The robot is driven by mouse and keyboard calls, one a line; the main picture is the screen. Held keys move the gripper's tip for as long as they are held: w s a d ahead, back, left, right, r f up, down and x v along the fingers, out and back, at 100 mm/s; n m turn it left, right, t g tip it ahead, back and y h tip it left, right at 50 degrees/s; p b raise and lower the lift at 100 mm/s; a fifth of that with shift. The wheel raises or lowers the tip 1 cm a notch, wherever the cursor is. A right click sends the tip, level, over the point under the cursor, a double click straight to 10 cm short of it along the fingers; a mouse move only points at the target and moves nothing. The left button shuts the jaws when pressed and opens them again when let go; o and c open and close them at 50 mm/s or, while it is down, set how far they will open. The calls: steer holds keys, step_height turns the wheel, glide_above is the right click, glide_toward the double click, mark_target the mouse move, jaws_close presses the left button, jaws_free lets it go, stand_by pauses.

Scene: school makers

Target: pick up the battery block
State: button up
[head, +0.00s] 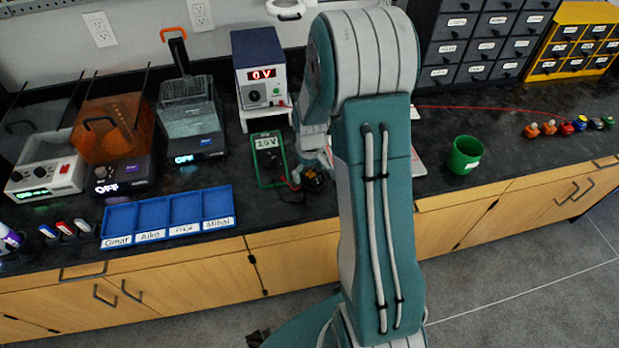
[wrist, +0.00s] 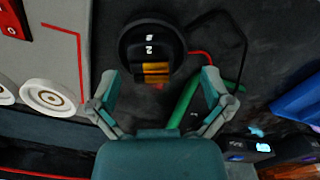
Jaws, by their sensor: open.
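A small block with a black upper part and copper-gold bands, which looks like the battery block (wrist: 156,70), sits on a round black base in the wrist view. In the head view a small dark round thing with orange on it, likely the same block (head: 314,182), shows on the counter just left of my arm. My gripper (wrist: 160,79) is open and empty, its two fingers to the left and right of the block. I cannot tell how far above it they are.
A green-framed voltage meter (head: 268,158) stands close to the left, with red and black wires (wrist: 202,58) near the block. A power supply (head: 261,75) stands behind. A blue sorting tray (head: 168,212) lies left; a green cup (head: 464,155) stands right on fairly clear counter.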

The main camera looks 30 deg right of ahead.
steer(key=shift+d+f, duration=0.2)
steer(key=shift+f, duration=0.15)
steer(key=shift+d, duration=0.4)
steer(key=shift+d+f, duration=0.1)
steer(key=shift+c, duration=0.9)
steer(key=shift+a, duration=0.2)
steer(key=c, duration=1.1)
steer(key=shift+a, duration=0.25)
steer(key=shift+c, duration=0.5)
steer(key=shift+s+d, duration=0.1)
